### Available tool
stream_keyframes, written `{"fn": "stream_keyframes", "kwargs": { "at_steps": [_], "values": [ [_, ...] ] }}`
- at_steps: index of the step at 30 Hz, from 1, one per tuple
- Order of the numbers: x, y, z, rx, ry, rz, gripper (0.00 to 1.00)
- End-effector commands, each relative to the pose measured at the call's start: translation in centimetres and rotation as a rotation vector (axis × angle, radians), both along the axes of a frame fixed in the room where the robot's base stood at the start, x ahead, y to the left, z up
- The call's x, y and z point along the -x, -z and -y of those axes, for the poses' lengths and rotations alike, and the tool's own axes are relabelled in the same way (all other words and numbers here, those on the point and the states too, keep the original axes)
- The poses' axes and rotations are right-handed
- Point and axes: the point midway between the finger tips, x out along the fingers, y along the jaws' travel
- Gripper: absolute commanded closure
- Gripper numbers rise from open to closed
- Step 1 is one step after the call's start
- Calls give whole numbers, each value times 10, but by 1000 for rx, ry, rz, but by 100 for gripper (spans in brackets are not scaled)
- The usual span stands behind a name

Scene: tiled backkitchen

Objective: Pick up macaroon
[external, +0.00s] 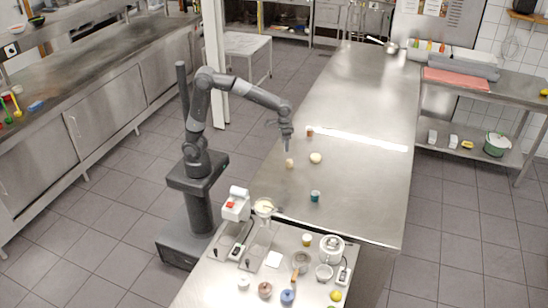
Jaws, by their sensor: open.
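Several small items lie on the long steel table (355,200) near my arm. One is a small tan piece (290,163) close to the left edge. Another is a round cream piece (315,158) to its right. A small orange-brown item (309,131) lies farther back. They are too small to tell for sure which is the macaroon. My gripper (287,148) points down just above the tan piece in the picture, with nothing visible in it. Its height over the table is hard to judge.
A teal cup-like item (315,196) stands nearer on the table. The near counter holds a white device (236,204), a glass funnel-like vessel (264,207), a white pot (332,248) and several small jars. The table's right half is clear.

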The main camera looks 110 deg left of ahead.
Motion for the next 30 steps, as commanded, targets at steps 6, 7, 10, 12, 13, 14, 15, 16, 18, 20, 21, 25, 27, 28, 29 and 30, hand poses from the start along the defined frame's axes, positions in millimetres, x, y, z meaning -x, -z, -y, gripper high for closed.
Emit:
{"fn": "stream_keyframes", "kwargs": {
  "at_steps": [6,7,10,12,13,14,15,16,18,20,21,25,27,28,29,30],
  "values": [
    [-16,19,-15,0,-46,-39,35],
    [-17,22,-15,0,-47,-41,35],
    [-17,35,-16,0,-49,-42,35],
    [-17,47,-15,1,-48,-43,35],
    [-17,52,-15,1,-48,-43,35],
    [-17,57,-15,1,-48,-43,35],
    [-17,62,-15,0,-48,-42,35],
    [-17,65,-15,0,-48,-42,35],
    [-17,71,-15,0,-47,-40,35],
    [-17,75,-15,0,-47,-40,35],
    [-18,77,-14,0,-47,-41,35],
    [-21,94,-12,1,-46,-42,35],
    [-23,106,-10,1,-46,-43,35],
    [-23,110,-10,1,-47,-43,35],
    [-23,114,-10,1,-47,-43,35],
    [-23,119,-10,1,-47,-42,35]
  ]
}}
